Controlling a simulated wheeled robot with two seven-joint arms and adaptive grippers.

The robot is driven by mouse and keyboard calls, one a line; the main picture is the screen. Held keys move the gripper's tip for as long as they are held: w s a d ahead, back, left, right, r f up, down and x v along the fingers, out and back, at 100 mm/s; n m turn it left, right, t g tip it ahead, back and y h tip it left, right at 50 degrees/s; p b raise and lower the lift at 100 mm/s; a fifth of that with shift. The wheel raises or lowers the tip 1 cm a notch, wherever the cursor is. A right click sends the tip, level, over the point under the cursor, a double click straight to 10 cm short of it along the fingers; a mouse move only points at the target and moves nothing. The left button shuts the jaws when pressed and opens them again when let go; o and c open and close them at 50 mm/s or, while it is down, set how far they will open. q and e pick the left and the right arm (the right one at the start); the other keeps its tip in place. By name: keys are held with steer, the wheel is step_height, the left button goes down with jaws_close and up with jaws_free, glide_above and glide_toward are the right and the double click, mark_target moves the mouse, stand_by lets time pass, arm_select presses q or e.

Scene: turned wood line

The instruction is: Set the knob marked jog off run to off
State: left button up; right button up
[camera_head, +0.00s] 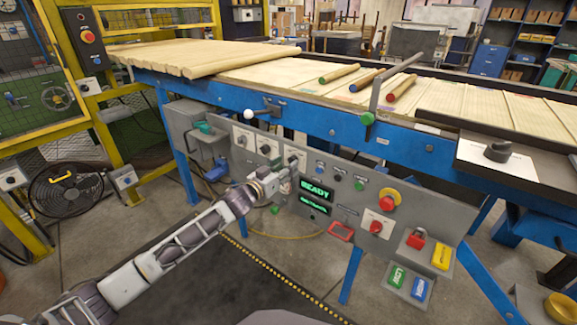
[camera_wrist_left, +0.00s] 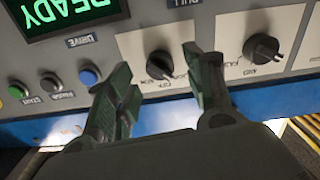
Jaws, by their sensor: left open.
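A black rotary knob (camera_wrist_left: 160,65) on a white plate shows between my left fingertips in the wrist view; its lettering is too small to read surely. In the head view it appears to be the knob (camera_head: 294,160) nearest the green READY display. A second black knob (camera_wrist_left: 262,48) on its own white plate is beside it, and it also shows in the head view (camera_head: 266,149). I cannot tell from the lettering which is marked jog off run. My left gripper (camera_wrist_left: 155,66) is open and empty, close to the panel, its fingers either side of the first knob; contact is unclear. My right gripper is out of view.
The grey panel (camera_head: 335,223) also carries a READY display (camera_head: 315,188), small push buttons, a red mushroom button (camera_head: 387,198) and a red knob (camera_head: 376,227). The blue conveyor frame (camera_head: 300,124) runs above it, with a white-balled lever (camera_head: 249,113) at its edge.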

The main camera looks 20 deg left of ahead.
arm_select(q)
steer(key=shift+x, duration=1.1)
steer(key=shift+c, duration=0.3)
steer(key=c, duration=1)
